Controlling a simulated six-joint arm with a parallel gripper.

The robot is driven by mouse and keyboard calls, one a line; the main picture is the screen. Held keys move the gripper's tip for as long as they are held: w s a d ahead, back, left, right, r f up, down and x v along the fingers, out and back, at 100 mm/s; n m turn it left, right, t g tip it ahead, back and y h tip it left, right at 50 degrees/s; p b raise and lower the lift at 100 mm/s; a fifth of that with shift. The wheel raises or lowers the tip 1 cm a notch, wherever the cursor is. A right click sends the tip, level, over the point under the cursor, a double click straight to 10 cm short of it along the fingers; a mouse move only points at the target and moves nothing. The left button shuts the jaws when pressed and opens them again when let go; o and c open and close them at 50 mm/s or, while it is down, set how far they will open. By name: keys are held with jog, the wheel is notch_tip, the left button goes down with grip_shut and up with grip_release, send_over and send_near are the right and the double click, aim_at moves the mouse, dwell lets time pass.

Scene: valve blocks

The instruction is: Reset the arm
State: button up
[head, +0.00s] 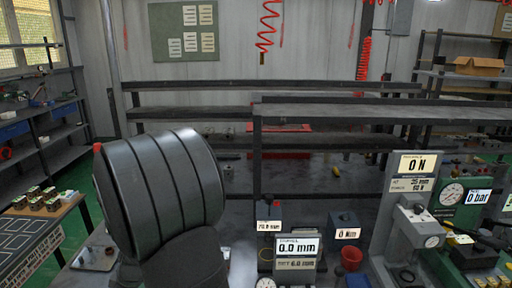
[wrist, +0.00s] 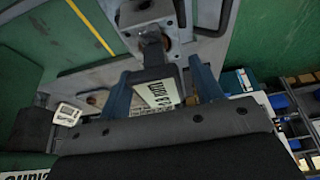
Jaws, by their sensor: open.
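My gripper (wrist: 163,78) shows in the wrist view as two blue fingers spread apart. A white sign with dark lettering (wrist: 158,96) and a dark post (wrist: 154,52) of a grey metal device (wrist: 150,12) appear between and beyond the fingers. I cannot tell how far they are from the fingers, and nothing looks gripped. In the head view, my large dark arm link (head: 160,190) fills the left middle; my gripper does not show there.
In the head view, a press with a "0 N" sign (head: 418,165), a "0.0 mm" display (head: 297,247), a red cup (head: 352,258) and a blue-grey block (head: 344,222) stand on the bench at right. A grey shelf (head: 340,112) spans behind. Small blocks (head: 40,198) sit at left.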

jog(key=shift+a+f, duration=0.2)
jog(key=shift+f, duration=0.25)
jog(key=shift+r, duration=1.4)
